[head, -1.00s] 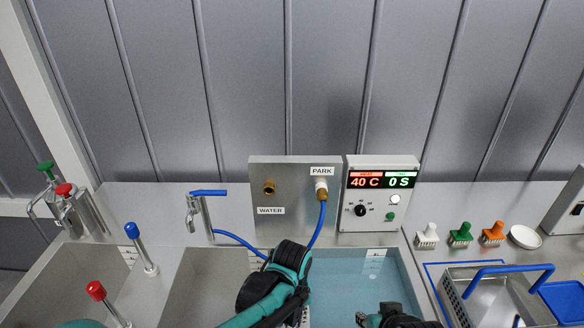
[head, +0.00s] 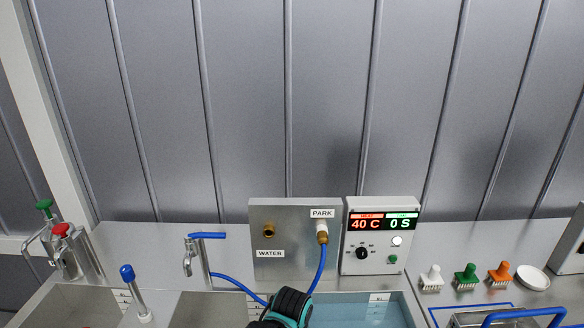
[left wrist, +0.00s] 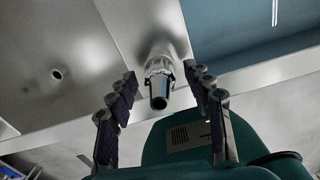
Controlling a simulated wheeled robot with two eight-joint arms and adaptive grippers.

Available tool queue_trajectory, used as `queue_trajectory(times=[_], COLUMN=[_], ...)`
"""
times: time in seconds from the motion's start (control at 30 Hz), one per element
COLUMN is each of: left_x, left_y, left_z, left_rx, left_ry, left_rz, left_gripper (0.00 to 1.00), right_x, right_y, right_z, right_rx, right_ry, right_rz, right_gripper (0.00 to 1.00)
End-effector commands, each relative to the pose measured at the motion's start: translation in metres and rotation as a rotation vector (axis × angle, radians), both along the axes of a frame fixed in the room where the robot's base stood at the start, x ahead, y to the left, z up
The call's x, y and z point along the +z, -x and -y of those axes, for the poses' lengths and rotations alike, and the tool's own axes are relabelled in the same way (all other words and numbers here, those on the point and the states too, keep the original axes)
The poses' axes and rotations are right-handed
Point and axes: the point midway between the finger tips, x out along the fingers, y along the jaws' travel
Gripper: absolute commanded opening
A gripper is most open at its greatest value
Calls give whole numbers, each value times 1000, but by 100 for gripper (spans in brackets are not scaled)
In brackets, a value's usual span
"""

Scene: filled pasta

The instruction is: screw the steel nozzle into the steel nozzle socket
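A steel cylindrical fitting (left wrist: 158,88) with a dark open end shows in the left wrist view. I cannot tell whether it is the steel nozzle or its socket, and its far end meets a pale grey surface. My left gripper (left wrist: 160,73) is open, with one finger on either side of the fitting and a visible gap to each. In the head view only a black and teal part of my arm (head: 285,308) shows at the bottom middle; its fingers are hidden. My right gripper is out of view.
A steel panel (head: 280,215) marked WATER and PARK carries brass fittings, one joined to a blue hose (head: 318,270). A tap (head: 190,258), control box (head: 383,280) and brushes (head: 465,275) stand along the counter. Water fills one basin (head: 370,312).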

Motion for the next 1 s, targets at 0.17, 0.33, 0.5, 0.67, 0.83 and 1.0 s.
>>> queue_trajectory(times=[0.17, 0.33, 0.5, 0.67, 0.83, 1.0], left_x=[0, 0, 0, 0, 0, 0], left_y=[0, 0, 0, 0, 0, 0], left_z=[0, 0, 0, 0, 0, 0], left_rx=[1, 94, 380, 654, 910, 1016], left_ry=[0, 0, 0, 0, 0, 0], left_rz=[0, 0, 0, 0, 0, 0], left_gripper=[52, 52, 52, 52, 52, 52], right_x=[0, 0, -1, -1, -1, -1], right_y=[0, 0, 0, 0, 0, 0], right_z=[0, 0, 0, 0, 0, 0], right_rx=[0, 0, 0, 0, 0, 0], right_ry=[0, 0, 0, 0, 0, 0], right_rz=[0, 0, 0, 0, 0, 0], right_gripper=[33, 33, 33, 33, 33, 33])
